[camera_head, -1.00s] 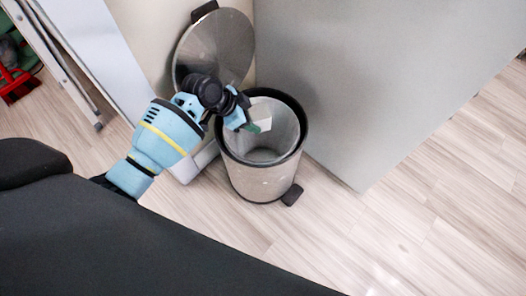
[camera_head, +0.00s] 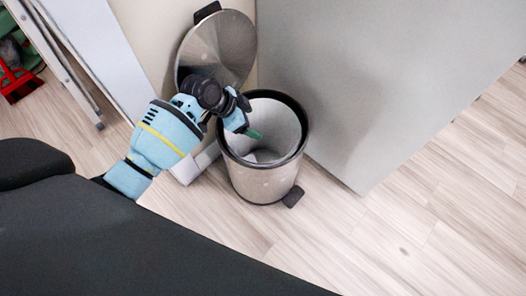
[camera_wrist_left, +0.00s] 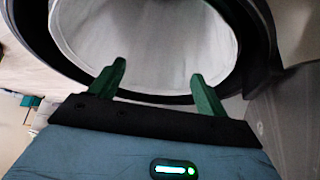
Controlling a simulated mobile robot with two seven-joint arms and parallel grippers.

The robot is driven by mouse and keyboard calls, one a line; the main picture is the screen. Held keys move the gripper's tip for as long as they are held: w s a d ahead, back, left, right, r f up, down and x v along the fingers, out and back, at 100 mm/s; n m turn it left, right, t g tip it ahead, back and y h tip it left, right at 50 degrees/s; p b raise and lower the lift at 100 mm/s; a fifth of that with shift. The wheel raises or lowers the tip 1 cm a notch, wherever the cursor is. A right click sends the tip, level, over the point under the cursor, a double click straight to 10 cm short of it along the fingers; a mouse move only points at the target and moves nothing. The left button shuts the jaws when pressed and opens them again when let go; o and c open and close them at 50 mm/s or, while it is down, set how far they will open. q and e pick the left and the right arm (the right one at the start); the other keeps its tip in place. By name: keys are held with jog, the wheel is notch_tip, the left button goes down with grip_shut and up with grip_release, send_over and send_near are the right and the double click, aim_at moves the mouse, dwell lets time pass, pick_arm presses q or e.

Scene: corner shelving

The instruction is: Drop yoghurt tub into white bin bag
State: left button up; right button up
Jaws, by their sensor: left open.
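The white bin bag (camera_head: 283,122) lines the inside of a round steel bin (camera_head: 262,183) with a black rim. In the left wrist view the bag (camera_wrist_left: 150,40) fills the bin's mouth. My left gripper (camera_head: 254,134) is over the left part of the bin opening. Its green fingers (camera_wrist_left: 158,72) are spread apart with nothing between them. A pale shape low inside the bag (camera_head: 264,156) may be the yoghurt tub, but it is too small to tell. My right gripper is not in view.
The bin's round steel lid (camera_head: 222,45) stands raised behind the opening. A grey panel (camera_head: 370,80) rises close to the bin's right. A black pedal (camera_head: 293,197) sticks out at the front. The wood floor (camera_head: 410,230) to the right is clear.

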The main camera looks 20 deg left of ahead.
pick_arm(q)
jog(key=p+v, duration=0.2)
jog(key=v, duration=0.4)
jog(key=shift+a+r+p, duration=0.15)
jog(key=shift+r+p, duration=0.2)
jog(key=shift+p, duration=0.05)
jog(key=shift+s, duration=0.15)
